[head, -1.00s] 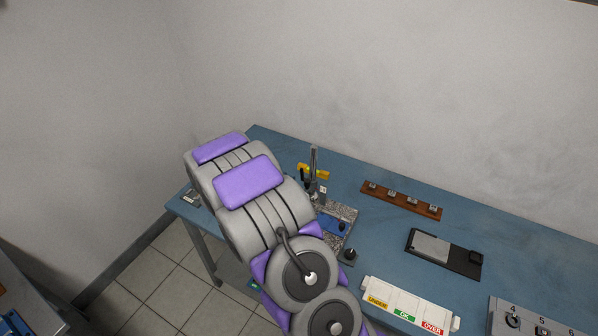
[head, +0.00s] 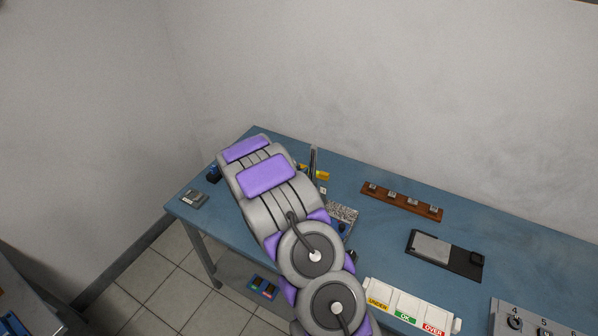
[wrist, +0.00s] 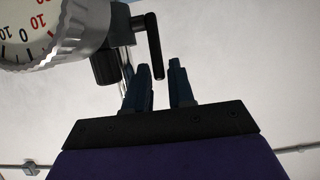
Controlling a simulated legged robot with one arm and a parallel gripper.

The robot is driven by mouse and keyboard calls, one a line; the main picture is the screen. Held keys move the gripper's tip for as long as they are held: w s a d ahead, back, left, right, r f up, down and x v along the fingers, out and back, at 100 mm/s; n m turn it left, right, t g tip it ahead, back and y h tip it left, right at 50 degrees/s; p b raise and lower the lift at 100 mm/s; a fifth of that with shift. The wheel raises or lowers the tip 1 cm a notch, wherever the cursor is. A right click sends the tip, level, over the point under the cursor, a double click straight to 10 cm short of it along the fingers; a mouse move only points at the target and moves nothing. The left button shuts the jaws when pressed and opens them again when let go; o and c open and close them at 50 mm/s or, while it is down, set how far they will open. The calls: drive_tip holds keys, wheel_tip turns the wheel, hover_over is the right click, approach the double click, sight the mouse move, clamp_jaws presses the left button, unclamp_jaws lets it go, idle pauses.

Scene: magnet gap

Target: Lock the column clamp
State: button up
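The gauge stand's upright column (head: 313,162) rises from the bench, with its lower part and granite base (head: 343,216) partly hidden behind my arm. In the wrist view, a dial gauge (wrist: 45,32) fills the upper left. Beside it are a black knob (wrist: 105,67) and a black lever (wrist: 154,48), which seems to belong to the column clamp. My gripper (wrist: 159,66) is open and empty. Its fingertips sit just below the lever, with the lever's lower end near the space between them. I cannot tell whether they touch. The head view hides my gripper behind the arm.
A brown rack of small blocks (head: 402,201), a black tray with a grey plate (head: 445,255) and a white sorting tray (head: 407,307) lie to the right. A grey numbered box (head: 520,318) is at the lower right. A small grey device (head: 193,199) sits at the left end.

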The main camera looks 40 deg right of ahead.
clamp_jaws()
drive_tip(key=shift+s+a+f+t+h+b, duration=0.15)
drive_tip(key=shift+a+f+t+h+b, duration=0.2)
drive_tip(key=shift+h+b, duration=0.3)
drive_tip(key=shift+s+a+f+t+h+b, duration=0.1)
drive_tip(key=shift+a+t+h+b, duration=0.3)
drive_tip(key=shift+h, duration=0.35)
unclamp_jaws()
